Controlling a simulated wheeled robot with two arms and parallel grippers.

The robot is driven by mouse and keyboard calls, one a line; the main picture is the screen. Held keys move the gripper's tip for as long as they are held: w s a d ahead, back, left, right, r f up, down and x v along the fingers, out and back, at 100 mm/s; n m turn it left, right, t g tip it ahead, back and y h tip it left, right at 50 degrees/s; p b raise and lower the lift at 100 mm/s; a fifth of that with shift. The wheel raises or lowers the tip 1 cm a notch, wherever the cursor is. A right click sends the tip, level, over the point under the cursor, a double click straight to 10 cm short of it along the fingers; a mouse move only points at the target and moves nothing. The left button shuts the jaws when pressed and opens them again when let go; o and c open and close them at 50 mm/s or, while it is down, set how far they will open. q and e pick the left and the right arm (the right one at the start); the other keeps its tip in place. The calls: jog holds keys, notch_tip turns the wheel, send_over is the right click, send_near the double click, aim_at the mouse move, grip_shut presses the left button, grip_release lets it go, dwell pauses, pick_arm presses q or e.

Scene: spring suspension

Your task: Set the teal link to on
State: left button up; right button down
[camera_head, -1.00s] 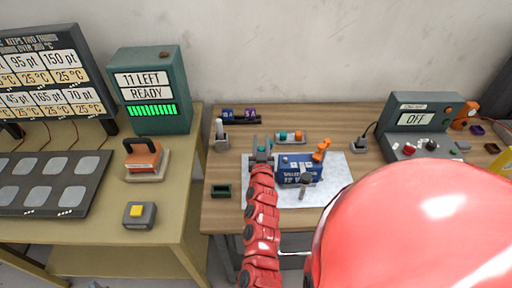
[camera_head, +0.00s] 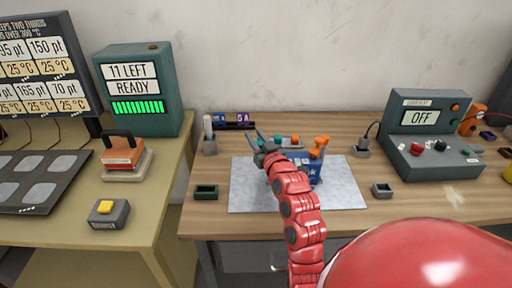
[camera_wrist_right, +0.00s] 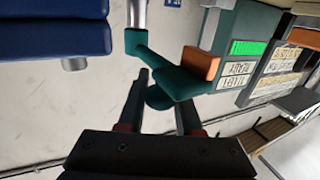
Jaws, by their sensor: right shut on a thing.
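The blue battery box (camera_head: 313,170) stands on a pale mat, with an orange link (camera_head: 319,148) on its top right. My right gripper (camera_head: 264,143) is at the box's left end and hides part of it. In the right wrist view, the teal link (camera_wrist_right: 178,78) is an angled lever by a silver post, with an orange block at one end. The right fingers (camera_wrist_right: 167,105) close around its round teal end. The blue box (camera_wrist_right: 50,32) shows at the upper left there. My left gripper is not in view.
A grey panel reading OFF (camera_head: 428,125) stands at the right. A green bin (camera_head: 206,192) and a grey holder (camera_head: 382,190) lie beside the mat (camera_head: 338,198). The mat's front right is clear.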

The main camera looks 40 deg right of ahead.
dwell(0.4)
jog(key=c, duration=0.6)
grip_release()
jog(key=p+v, duration=0.9)
jog(key=v, duration=0.8)
jog(key=shift+s, duration=0.15)
